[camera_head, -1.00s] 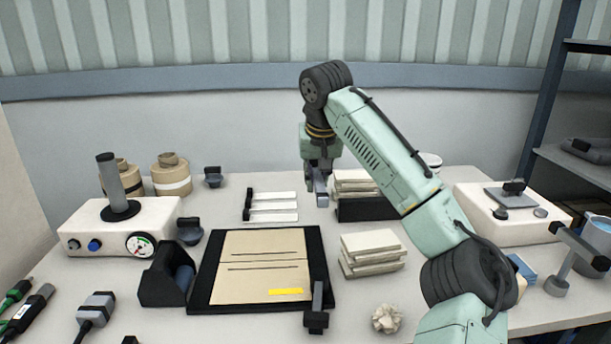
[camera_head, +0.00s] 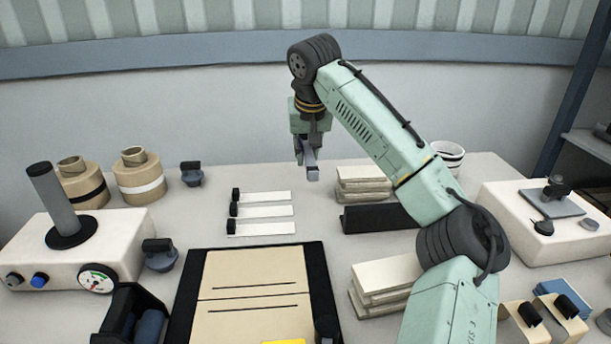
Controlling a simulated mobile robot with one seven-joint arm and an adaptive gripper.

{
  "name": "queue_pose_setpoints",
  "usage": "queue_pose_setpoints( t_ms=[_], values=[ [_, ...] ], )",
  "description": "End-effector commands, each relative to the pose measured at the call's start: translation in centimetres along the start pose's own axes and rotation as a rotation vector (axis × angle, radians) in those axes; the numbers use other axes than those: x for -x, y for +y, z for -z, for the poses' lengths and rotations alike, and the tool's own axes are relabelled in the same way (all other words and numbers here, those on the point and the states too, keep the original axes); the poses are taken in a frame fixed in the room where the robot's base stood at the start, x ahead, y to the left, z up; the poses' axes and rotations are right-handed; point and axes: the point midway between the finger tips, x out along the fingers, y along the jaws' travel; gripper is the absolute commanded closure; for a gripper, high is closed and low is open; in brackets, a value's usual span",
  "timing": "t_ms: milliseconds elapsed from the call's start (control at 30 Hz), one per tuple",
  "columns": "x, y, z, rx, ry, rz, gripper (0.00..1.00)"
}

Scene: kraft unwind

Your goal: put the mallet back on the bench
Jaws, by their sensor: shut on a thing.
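My gripper (camera_head: 309,160) is at the upper middle of the head view, pointing down near the back edge of the bench. It is shut on a small grey bar-shaped thing, which looks like part of the mallet (camera_head: 312,174). Most of its shape is hidden by the jaws or too small to make out. It seems to hang above the bench (camera_head: 325,222), though its exact height is hard to tell. The bench top is pale. White strips with black ends (camera_head: 265,211) lie to the left of the gripper, and stacked cream slabs (camera_head: 365,181) stand to its right.
A dark-edged board with kraft sheets (camera_head: 255,275) lies in front. A cream unit with a gauge and post (camera_head: 75,245) and kraft rolls (camera_head: 138,180) stand left. A dark block (camera_head: 378,218) and another slab stack (camera_head: 385,275) are right. Bare bench shows around the strips.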

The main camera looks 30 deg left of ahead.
Motion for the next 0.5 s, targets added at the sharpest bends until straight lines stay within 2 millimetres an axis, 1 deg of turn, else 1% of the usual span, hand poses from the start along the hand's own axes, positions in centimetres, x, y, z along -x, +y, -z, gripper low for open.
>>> queue_pose_setpoints(
  t_ms=[100,200,367,500],
  values=[
    [-1.8,0.1,-0.8,0.001,0.001,-0.001,1.00],
    [-2.8,0.1,-1.2,0.000,0.003,-0.001,1.00],
    [-3.9,0.0,-1.6,0.001,0.003,0.000,1.00],
    [-5.5,0.1,-2.3,0.000,0.002,-0.001,1.00]
  ],
)
